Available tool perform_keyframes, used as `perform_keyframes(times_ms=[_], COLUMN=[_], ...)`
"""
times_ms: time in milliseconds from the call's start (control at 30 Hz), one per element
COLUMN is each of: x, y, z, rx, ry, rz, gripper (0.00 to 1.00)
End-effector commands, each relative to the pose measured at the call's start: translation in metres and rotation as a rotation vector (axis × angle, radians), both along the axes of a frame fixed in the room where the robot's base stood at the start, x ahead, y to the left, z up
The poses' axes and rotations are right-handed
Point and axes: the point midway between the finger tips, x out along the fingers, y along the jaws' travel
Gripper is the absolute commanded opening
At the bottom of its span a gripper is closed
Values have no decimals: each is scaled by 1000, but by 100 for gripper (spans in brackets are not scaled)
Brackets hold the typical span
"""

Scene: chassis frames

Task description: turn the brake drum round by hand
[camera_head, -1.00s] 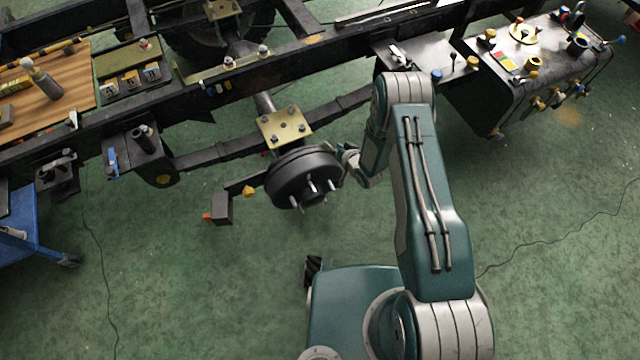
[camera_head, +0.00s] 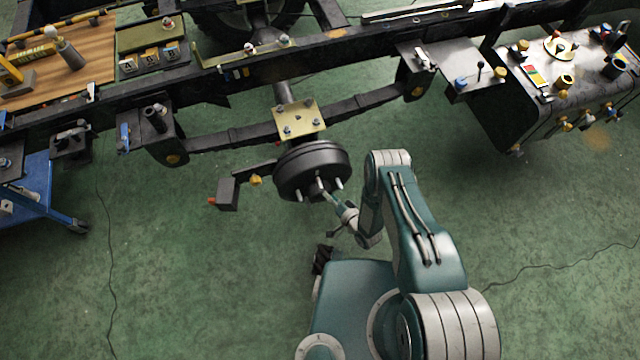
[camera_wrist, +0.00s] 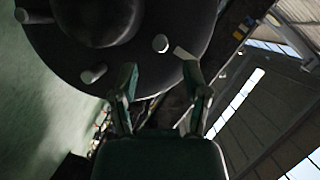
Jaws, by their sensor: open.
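The brake drum (camera_head: 309,158) is a dark round drum with pale studs on its face, at the end of the axle below the yellowish plate. In the wrist view the drum (camera_wrist: 130,55) fills the upper left, with its dark hub and several studs showing. My gripper (camera_head: 329,195) is at the drum's lower right, in front of the studded face. In the wrist view my gripper (camera_wrist: 161,78) has its two fingers apart, with a stud showing between and beyond their tips. I cannot tell whether a finger touches the drum or a stud.
A dark bracket (camera_head: 229,193) with an orange tip sticks out left of the drum. The chassis rail (camera_head: 330,47) and leaf spring (camera_head: 235,134) run behind it. A dark tank (camera_head: 540,105) hangs at the right, and a blue cart (camera_head: 38,190) stands at the left. The green floor in front is mostly clear.

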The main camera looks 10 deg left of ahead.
Motion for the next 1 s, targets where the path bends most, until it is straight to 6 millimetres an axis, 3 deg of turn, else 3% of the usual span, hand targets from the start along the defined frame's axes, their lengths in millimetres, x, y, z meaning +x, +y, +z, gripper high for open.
perform_keyframes(times_ms=[300, 733, 767, 800, 900, 1000], x=[33, 42, 42, 42, 42, 42], y=[40, 51, 51, 51, 50, 50], z=[-11, -14, -14, -14, -14, -14], rx=[2, 0, 0, 0, 1, -1], ry=[-2, 1, 1, 1, 0, 1], rz=[2, -2, -2, -2, -1, -2], gripper=[59, 59, 55, 37, 0, 0])
